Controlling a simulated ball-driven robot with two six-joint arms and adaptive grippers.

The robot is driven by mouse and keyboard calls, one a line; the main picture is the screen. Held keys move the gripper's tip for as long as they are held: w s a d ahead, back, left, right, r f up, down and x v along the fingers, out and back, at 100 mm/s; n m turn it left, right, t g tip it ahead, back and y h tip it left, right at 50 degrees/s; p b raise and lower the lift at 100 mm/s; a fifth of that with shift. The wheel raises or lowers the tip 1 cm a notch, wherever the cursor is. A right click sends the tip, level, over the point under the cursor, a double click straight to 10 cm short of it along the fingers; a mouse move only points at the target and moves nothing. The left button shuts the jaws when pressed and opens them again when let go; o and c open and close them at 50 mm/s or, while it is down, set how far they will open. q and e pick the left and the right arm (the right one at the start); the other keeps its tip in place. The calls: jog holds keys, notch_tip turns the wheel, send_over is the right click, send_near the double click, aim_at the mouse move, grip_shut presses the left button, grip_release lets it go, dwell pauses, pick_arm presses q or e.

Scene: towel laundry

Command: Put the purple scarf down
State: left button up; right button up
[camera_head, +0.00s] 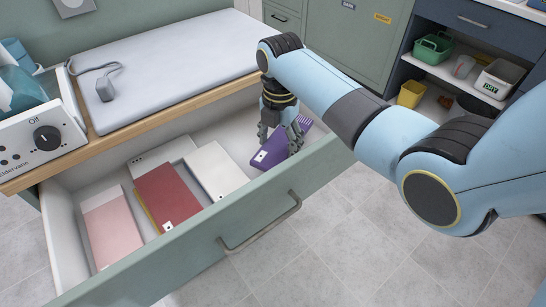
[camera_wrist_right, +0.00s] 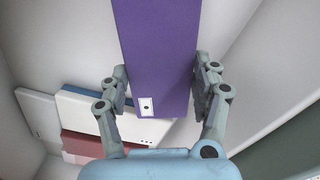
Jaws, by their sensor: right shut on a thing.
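The purple scarf (camera_head: 272,150) is a folded flat bundle with a small white tag and a fringed end, at the right end of the open drawer (camera_head: 62,235). My right gripper (camera_head: 280,140) points down into the drawer and is shut on the scarf. In the right wrist view the scarf (camera_wrist_right: 158,60) stands between the two fingers (camera_wrist_right: 160,95), one on each side. I cannot tell whether its lower end touches the drawer floor. My left gripper is not in view.
Several folded textiles lie in the drawer: a pink one (camera_head: 113,232), a dark red one (camera_head: 168,196) and white ones (camera_head: 215,170). The drawer front with its handle (camera_head: 262,228) stands on the near side. A grey pad (camera_head: 165,65) covers the counter above.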

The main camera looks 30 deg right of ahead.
aim_at(279, 146)
notch_tip(279, 146, down, 4)
jog(key=shift+r+b, duration=0.1)
jog(key=shift+b, duration=0.3)
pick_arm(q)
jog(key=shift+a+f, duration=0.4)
pick_arm(e)
jog(key=o, duration=1.2)
notch_tip(279, 146, up, 12)
jog(key=shift+r+p, duration=0.1)
jog(key=shift+p, duration=1)
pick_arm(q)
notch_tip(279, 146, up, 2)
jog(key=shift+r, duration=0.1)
